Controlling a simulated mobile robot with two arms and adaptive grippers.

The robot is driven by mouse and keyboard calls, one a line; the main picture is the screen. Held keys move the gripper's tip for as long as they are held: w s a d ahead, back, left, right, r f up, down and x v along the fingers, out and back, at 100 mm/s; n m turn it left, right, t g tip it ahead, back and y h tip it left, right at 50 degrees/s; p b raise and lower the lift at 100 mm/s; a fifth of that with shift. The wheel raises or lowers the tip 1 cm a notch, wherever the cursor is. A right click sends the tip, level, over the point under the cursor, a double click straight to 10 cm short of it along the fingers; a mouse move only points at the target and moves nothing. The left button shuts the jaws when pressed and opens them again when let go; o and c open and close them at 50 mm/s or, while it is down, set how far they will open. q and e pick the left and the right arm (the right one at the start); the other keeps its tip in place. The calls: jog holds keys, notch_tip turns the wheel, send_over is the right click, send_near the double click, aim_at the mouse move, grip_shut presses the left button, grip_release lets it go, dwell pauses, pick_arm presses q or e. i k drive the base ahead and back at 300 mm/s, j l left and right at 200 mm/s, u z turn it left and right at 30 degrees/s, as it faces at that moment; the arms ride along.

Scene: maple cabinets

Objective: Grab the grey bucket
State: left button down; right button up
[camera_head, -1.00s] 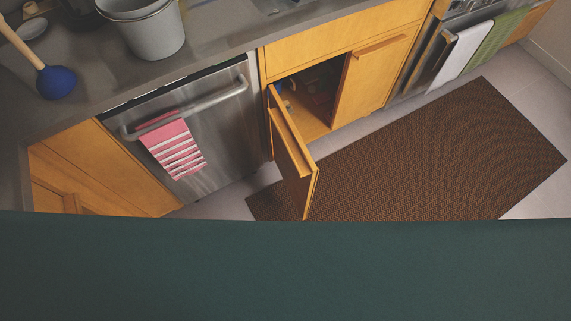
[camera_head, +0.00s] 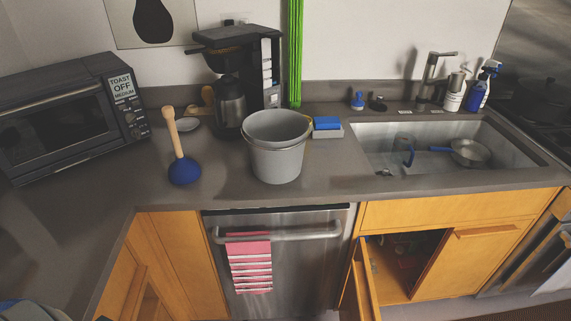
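The grey bucket (camera_head: 277,162) stands upright on the dark grey counter (camera_head: 225,190), above the dishwasher. Its wide rim is open at the top, and its inside is only partly visible. Neither of my grippers can be made out in the head view.
A blue plunger (camera_head: 184,168) stands left of the bucket, and a coffee maker (camera_head: 231,100) stands behind it. A blue sponge (camera_head: 327,123) sits to its right, before the sink (camera_head: 385,160). A cabinet door (camera_head: 360,285) hangs open below. Counter at the left front is clear.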

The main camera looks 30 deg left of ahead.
aim_at(276, 138)
jog(key=i+j, duration=0.3)
jog(key=j, duration=0.15)
jog(key=i+j+z, duration=0.1)
jog(key=i+j, duration=0.2)
jog(key=j, duration=0.15)
